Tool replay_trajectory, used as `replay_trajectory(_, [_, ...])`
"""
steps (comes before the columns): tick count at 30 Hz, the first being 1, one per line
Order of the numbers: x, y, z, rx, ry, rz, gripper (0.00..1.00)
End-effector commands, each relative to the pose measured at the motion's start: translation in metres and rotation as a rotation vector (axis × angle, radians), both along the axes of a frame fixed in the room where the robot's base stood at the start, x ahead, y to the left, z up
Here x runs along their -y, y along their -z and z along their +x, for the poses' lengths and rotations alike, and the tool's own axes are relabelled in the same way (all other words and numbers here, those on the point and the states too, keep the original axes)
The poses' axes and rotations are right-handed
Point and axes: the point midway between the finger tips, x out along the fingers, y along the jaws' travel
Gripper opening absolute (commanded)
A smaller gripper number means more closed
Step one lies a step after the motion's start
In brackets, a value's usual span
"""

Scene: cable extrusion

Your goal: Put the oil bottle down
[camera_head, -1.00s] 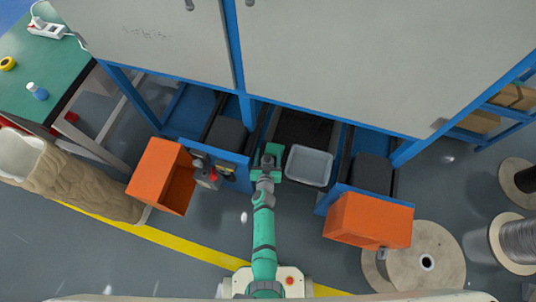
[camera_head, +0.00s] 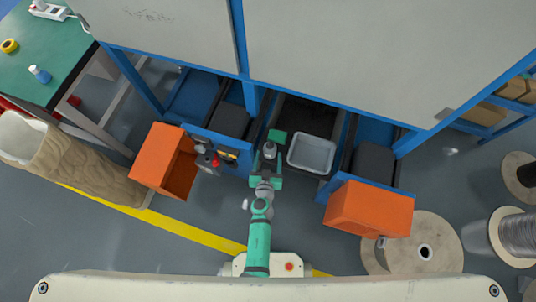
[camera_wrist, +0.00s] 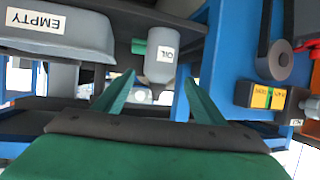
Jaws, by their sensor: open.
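The grey oil bottle (camera_wrist: 161,64), with a white OIL label, stands on a dark shelf surface. The wrist view shows it upside down, its narrow tip pointing down in the picture. In the head view the bottle (camera_head: 269,151) is small and grey, just beyond my gripper (camera_head: 266,167). My gripper (camera_wrist: 160,80) is open in the wrist view. Its two green fingers are spread to either side of the bottle's tip, with visible gaps. A green piece (camera_wrist: 140,47) sits beside the bottle.
A grey bin (camera_head: 312,152) marked EMPTY stands close to the right of the bottle. A blue panel with small devices (camera_head: 221,150) is on the left. Orange boxes (camera_head: 160,157) (camera_head: 370,209) flank my arm.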

Motion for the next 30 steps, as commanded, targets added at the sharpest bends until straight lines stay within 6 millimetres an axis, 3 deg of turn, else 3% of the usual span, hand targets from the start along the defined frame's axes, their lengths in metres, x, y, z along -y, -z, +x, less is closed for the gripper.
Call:
replay_trajectory(8, [-0.004,-0.008,-0.022,-0.001,-0.003,0.005,0.64])
replay_trajectory(11, [-0.012,-0.016,-0.044,-0.003,-0.011,0.016,0.64])
replay_trajectory(14, [-0.022,-0.032,-0.078,0.0,-0.026,0.032,0.64])
replay_trajectory(23, [-0.033,-0.122,-0.183,0.044,-0.069,0.053,0.64])
replay_trajectory(30, [-0.023,-0.22,-0.245,0.1,-0.089,0.037,0.64])
